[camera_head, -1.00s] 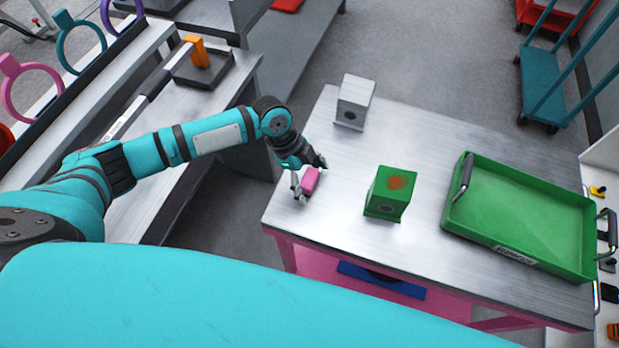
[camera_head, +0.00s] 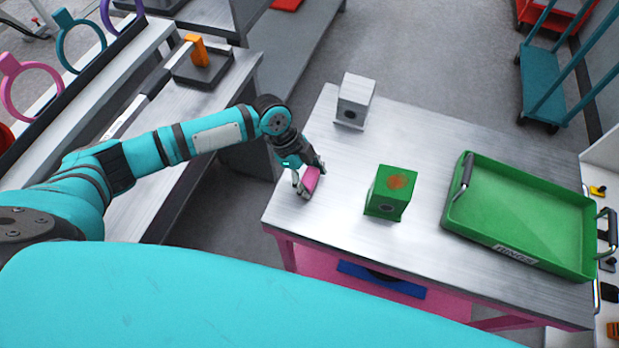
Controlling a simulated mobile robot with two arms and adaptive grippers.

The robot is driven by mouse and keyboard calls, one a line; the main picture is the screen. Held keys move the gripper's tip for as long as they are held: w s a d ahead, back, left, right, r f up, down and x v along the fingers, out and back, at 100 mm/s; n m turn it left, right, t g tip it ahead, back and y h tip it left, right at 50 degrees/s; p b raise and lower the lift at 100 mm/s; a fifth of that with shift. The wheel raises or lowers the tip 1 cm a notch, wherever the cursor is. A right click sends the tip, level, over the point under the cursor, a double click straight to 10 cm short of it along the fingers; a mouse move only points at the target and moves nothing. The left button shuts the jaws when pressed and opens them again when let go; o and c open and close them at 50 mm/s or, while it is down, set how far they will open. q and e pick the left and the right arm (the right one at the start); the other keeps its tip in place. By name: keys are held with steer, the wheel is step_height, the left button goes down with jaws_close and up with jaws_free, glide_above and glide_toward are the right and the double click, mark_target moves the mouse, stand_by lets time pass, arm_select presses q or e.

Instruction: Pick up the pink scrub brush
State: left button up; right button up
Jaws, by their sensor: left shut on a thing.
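The pink scrub brush (camera_head: 310,180) is at the left end of the metal-topped table (camera_head: 330,222), between the fingers of my left gripper (camera_head: 308,184). The left gripper is shut on the brush, one finger on each side of it. The brush is at or just above the tabletop; I cannot tell if it still touches. The fingers hide part of its sides. My right gripper is not in view.
A green box (camera_head: 390,192) with an orange-brown patch stands right of the brush. A grey box (camera_head: 354,101) stands at the table's back edge. A green tray (camera_head: 525,215) with handles fills the right end. Bare tabletop lies between them.

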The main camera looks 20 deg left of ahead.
mark_target(313, 177)
arm_select(q)
steer(key=shift+r, duration=0.55)
step_height(313, 177, up, 2)
steer(key=shift+r+b, duration=0.1)
steer(key=shift+b, duration=0.7)
steer(key=s+d+r+b, duration=0.1)
steer(key=s, duration=0.7)
steer(key=s+d+b, duration=0.2)
steer(key=s, duration=0.5)
steer(key=shift+s+d+r, duration=0.25)
steer(key=shift+s+r, duration=0.1)
